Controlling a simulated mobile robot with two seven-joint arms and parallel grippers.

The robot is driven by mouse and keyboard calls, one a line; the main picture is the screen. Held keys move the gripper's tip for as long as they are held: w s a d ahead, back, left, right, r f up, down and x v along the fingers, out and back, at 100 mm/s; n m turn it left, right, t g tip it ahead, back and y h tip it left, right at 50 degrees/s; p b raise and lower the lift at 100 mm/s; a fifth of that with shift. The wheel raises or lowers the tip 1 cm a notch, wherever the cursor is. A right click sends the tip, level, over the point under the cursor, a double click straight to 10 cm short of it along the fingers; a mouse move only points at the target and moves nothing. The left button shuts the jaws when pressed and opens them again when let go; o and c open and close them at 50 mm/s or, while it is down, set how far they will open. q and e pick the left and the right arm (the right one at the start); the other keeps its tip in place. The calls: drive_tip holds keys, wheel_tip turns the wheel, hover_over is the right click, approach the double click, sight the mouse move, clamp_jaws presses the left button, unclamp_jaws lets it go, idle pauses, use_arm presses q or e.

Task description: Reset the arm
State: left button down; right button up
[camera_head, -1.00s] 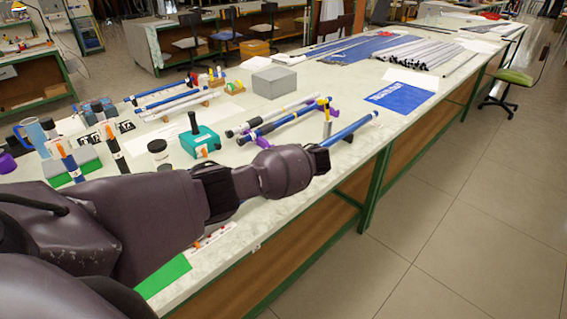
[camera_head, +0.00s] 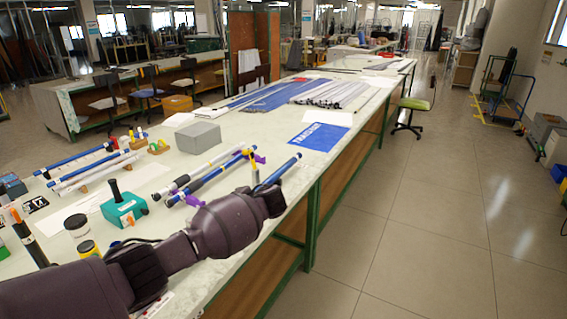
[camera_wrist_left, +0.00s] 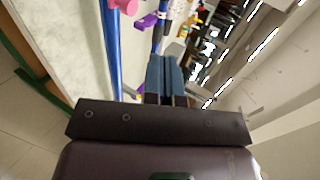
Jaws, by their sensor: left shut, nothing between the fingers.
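My left arm comes in from the lower left of the head view, its dark hand over the near edge of the workbench (camera_head: 352,112). In the left wrist view my left gripper (camera_wrist_left: 165,72) has its blue-grey fingers together, with nothing between them. A blue rod (camera_head: 279,170) lies just beyond the hand in the head view. A long blue rod also shows beside the fingers in the left wrist view (camera_wrist_left: 112,45), apart from them. The fingertips are hard to make out in the head view. My right gripper is in neither view.
Rods on purple rests (camera_head: 212,172), a grey box (camera_head: 198,137), a teal device with a black handle (camera_head: 123,207) and jars (camera_head: 77,226) stand on the bench. A blue sheet (camera_head: 318,137) lies farther back.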

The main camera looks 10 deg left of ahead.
use_arm(q)
drive_tip(key=w+d+r+m+t+h, duration=0.35)
drive_tip(key=w+d+t+h, duration=0.3)
drive_tip(key=d, duration=0.35)
drive_tip(key=s+d+f+m+t+h, duration=0.2)
drive_tip(key=s+d+f+t+h, duration=0.1)
drive_tip(key=s+d+h, duration=0.5)
drive_tip(key=s+a+f+n+y, duration=0.1)
drive_tip(key=s+a+f, duration=0.3)
drive_tip(key=s, duration=0.8)
drive_tip(key=s+a+f+n+g, duration=0.1)
drive_tip(key=s+a+f+n, duration=0.3)
drive_tip(key=s+f, duration=0.4)
drive_tip(key=s+a+f+n+y, duration=0.1)
drive_tip(key=s+a+f, duration=0.5)
drive_tip(key=s, duration=1)
drive_tip(key=shift+s+f+n+y+b, duration=0.25)
drive_tip(key=shift+s+n+y+b, duration=0.15)
drive_tip(key=shift+n, duration=0.45)
drive_tip(key=c, duration=1.8)
unclamp_jaws()
drive_tip(key=shift+c, duration=0.2)
